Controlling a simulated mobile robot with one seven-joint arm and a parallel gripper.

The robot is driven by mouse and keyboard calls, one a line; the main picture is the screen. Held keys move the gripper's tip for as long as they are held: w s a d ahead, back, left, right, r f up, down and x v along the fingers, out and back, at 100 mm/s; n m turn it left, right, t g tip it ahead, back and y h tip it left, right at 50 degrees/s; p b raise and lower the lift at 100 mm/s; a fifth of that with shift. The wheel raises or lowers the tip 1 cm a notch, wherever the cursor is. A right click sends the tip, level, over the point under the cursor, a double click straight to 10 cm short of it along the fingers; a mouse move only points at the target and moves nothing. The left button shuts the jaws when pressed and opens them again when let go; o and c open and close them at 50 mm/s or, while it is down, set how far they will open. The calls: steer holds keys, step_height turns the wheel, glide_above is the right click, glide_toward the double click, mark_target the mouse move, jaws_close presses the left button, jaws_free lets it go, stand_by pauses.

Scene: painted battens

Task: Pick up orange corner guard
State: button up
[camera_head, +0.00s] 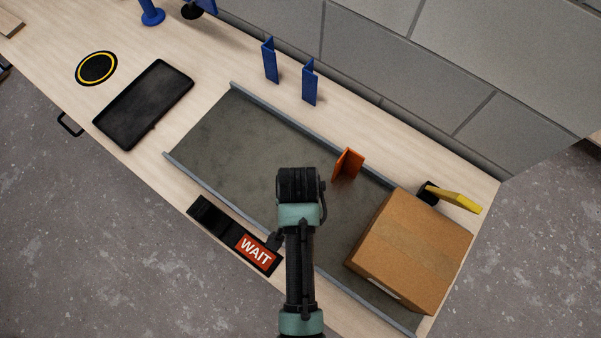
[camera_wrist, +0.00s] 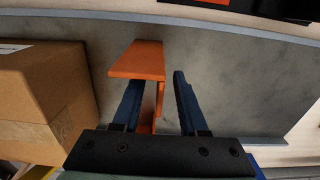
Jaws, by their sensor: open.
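The orange corner guard (camera_head: 347,164) stands upright on the grey-floored conveyor-like tray (camera_head: 235,130), near its far rail, in the head view. In the wrist view the guard (camera_wrist: 140,62) shows one broad orange face and a narrow edge running down between my fingers. My gripper (camera_wrist: 158,80) is open, with one dark blue finger on each side of that narrow edge. The left finger is partly behind the broad face. I cannot tell whether either finger touches the guard. In the head view my wrist hides the fingers.
A cardboard box (camera_head: 415,250) stands right of the guard, close to my left finger in the wrist view (camera_wrist: 45,95). Two blue corner guards (camera_head: 309,82) stand behind the far rail. A yellow piece (camera_head: 458,199) is behind the box. A WAIT sign (camera_head: 256,250) lies in front.

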steer(key=shift+f, duration=1.1)
jaws_close()
